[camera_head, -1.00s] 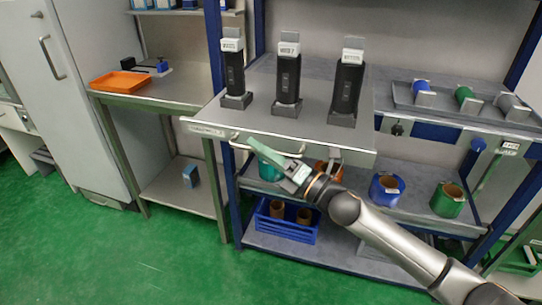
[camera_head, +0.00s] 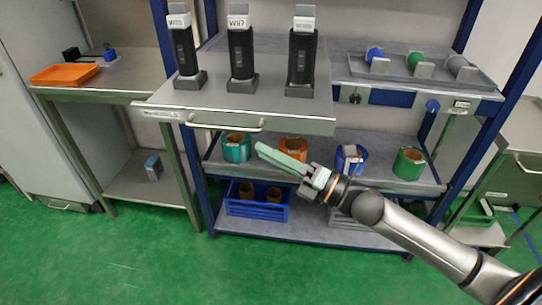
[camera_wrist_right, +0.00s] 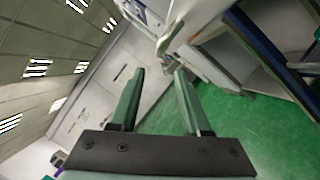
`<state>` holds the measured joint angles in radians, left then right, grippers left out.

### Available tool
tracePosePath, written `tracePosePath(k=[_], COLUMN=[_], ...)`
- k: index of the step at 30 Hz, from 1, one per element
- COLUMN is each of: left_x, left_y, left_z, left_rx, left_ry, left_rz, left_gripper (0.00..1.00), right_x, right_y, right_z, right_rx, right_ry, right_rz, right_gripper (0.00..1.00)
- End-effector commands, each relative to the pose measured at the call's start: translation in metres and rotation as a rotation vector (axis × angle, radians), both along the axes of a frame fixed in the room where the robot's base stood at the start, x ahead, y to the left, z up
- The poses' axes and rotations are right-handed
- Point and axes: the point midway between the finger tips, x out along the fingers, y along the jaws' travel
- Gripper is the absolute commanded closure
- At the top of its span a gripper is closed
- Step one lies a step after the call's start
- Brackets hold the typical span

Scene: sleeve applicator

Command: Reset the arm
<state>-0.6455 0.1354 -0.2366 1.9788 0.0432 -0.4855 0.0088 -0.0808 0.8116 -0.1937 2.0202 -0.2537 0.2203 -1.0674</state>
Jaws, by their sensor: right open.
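My right gripper (camera_head: 280,160) is in the middle of the head view, on the end of my arm coming in from the lower right. Its green fingers point to the left, in front of the shelf below the drawer. In the right wrist view its two fingers (camera_wrist_right: 157,92) stand apart with nothing between them, so it is open and empty. Beyond them are a pale wall or cabinet and green floor. My left gripper is not in view.
Three black devices (camera_head: 241,58) stand on the top surface, above a drawer handle (camera_head: 226,127). Several coloured rolls, such as a teal one (camera_head: 236,147), sit on the shelf below. A blue crate (camera_head: 257,209) is lower. An orange tray (camera_head: 64,74) lies on the left table. Green floor is clear in front.

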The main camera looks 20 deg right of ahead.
Motion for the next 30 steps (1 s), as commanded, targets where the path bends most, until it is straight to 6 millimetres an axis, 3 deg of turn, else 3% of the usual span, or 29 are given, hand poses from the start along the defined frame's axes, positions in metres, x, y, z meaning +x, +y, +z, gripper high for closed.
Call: tracePosePath(k=[16, 20, 23, 26, 30], left_x=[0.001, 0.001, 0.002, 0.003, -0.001], left_y=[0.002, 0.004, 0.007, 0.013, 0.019], left_z=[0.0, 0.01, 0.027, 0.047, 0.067], left_rx=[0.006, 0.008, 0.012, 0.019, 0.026], left_ry=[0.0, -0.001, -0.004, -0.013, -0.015], left_rz=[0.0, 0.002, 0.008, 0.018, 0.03], left_gripper=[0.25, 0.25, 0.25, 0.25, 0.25], right_x=[-0.001, -0.002, -0.008, -0.03, -0.089], right_y=[-0.001, -0.003, -0.007, -0.008, 0.003], right_z=[0.0, -0.013, -0.046, -0.099, -0.175], right_rx=[0.003, 0.111, 0.346, 0.684, 1.175], right_ry=[0.003, 0.116, 0.351, 0.671, 1.078], right_rz=[0.0, -0.028, -0.095, -0.214, -0.434], right_gripper=[0.53, 0.53, 0.53, 0.53, 0.53])
